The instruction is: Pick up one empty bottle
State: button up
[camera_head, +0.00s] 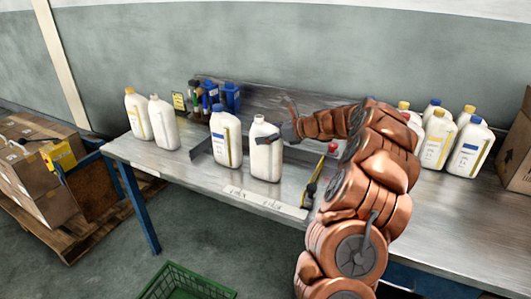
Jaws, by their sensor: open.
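A white bottle with no coloured cap (265,160) stands upright on the metal table (200,172), near its middle. My gripper (270,137) comes in from the right at the upper part of this bottle. It is open, with a finger in front of the bottle; the other finger is hard to make out, and I cannot tell whether it touches. Another white bottle with no coloured cap (164,127) stands at the left. Beside it is a bottle with a yellow cap (138,118). A bottle with a blue cap (226,142) stands between the left pair and my gripper.
Several bottles with yellow or blue caps (468,152) stand at the right, partly behind my arm. Blue containers and small tools (229,98) are at the back. A yellow-and-black tool (312,187) lies right of the middle bottle. A green crate (186,284) is on the floor in front.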

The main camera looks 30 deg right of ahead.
jog(key=c, duration=1.4)
